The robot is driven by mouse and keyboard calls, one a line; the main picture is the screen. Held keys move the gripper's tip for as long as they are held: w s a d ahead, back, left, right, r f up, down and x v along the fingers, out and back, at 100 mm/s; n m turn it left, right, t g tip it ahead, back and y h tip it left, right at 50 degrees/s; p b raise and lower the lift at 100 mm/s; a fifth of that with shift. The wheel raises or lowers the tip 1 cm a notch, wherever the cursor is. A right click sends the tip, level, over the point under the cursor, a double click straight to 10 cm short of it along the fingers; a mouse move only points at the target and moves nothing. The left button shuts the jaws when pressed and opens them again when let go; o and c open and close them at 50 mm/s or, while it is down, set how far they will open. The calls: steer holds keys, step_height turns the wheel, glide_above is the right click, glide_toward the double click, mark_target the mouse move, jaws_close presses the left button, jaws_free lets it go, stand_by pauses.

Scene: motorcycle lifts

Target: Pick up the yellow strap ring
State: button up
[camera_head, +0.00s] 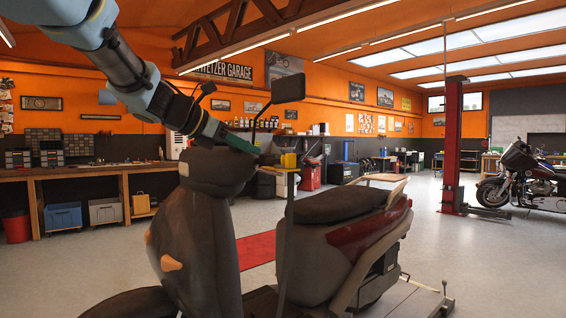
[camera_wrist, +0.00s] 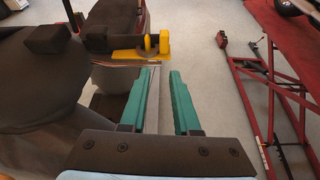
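In the wrist view the yellow ring (camera_wrist: 164,42) stands just beyond my fingertips, near the top of the picture. My gripper (camera_head: 254,148) reaches in from the upper left, its green fingers ending a little left of the ring. In the wrist view my gripper (camera_wrist: 156,72) is open, its two green fingers apart, with the grey post showing between them. Nothing is held.
A dark motorcycle seat (camera_head: 340,204) and a tall dark body part (camera_head: 200,230) flank the post. A mirror (camera_head: 288,89) rises close by my gripper. A red lift frame (camera_wrist: 262,90) lies on the floor at right in the wrist view.

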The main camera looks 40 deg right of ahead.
mark_target(285, 161)
steer(key=shift+n+g+h, duration=0.3)
steer(key=shift+h, duration=0.1)
steer(key=shift+s+d+r+p+x, duration=0.15)
steer(key=shift+r+p+x, duration=0.3)
steer(key=shift+x, duration=1.5)
steer(key=shift+d+r+p+x, duration=0.1)
steer(key=shift+r+p+x, duration=0.35)
steer(key=shift+x, duration=1.55)
steer(key=shift+s+d+r+p+x, duration=0.15)
steer(key=shift+p+x, duration=0.55)
steer(key=shift+x, duration=1.25)
steer(key=shift+w, duration=0.1)
jaws_close()
